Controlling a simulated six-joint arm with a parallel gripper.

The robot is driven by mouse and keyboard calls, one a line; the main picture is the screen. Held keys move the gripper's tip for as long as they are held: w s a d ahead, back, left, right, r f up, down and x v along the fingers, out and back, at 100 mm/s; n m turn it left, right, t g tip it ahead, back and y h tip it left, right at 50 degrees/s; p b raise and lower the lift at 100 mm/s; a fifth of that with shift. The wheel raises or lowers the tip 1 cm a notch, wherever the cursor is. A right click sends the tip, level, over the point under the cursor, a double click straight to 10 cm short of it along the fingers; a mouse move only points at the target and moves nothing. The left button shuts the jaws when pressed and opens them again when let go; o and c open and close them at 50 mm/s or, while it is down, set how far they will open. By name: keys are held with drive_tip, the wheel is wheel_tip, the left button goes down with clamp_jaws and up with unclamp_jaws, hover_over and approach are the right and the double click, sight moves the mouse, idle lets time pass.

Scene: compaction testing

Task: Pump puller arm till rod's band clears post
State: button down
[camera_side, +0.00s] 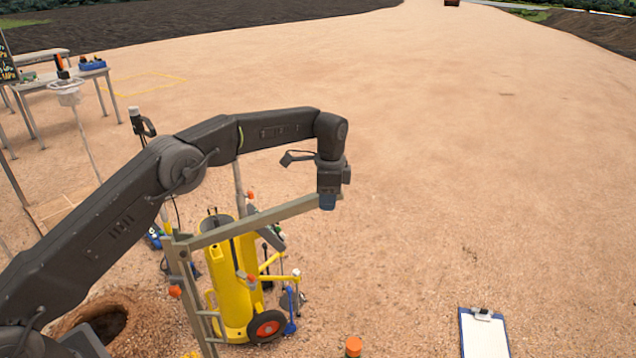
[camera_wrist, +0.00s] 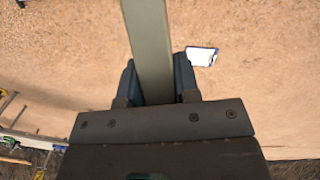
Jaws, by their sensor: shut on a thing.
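The puller arm (camera_side: 260,220) is a long grey-green bar, sloping up to the right from a grey upright post (camera_side: 185,280). My gripper (camera_side: 328,200) is shut on the bar's outer end, well above the ground. In the wrist view, the bar (camera_wrist: 148,40) runs between the two dark fingers of my gripper (camera_wrist: 155,82). A thin grey rod (camera_side: 238,180) stands behind the bar, partly hidden by my arm. I cannot make out a band on it or its height against the post.
A yellow wheeled cylinder (camera_side: 232,290) stands right beside the post, under the bar. A dug hole (camera_side: 105,318) is at lower left. A clipboard (camera_side: 484,335) lies at lower right, and tables (camera_side: 70,78) stand at far left. Open dirt lies to the right.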

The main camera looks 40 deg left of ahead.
drive_tip(key=shift+w+d+f+g+y, duration=0.2)
drive_tip(key=shift+d+f, duration=0.1)
drive_tip(key=shift+f, duration=0.45)
drive_tip(key=shift+w+d+f+g+y, duration=0.15)
drive_tip(key=shift+d+f, duration=0.1)
drive_tip(key=shift+f, duration=0.45)
drive_tip(key=c, duration=0.8)
unclamp_jaws()
drive_tip(key=shift+c, duration=0.2)
drive_tip(key=shift+r, duration=0.1)
wheel_tip(320, 180, up, 4)
drive_tip(key=shift+a+r, duration=0.1)
drive_tip(key=shift+a, duration=0.05)
drive_tip(key=s+a+r, duration=0.4)
drive_tip(key=a+r, duration=0.2)
drive_tip(key=a, duration=0.4)
drive_tip(key=shift+s+a+r, duration=0.3)
drive_tip(key=shift+r, duration=0.05)
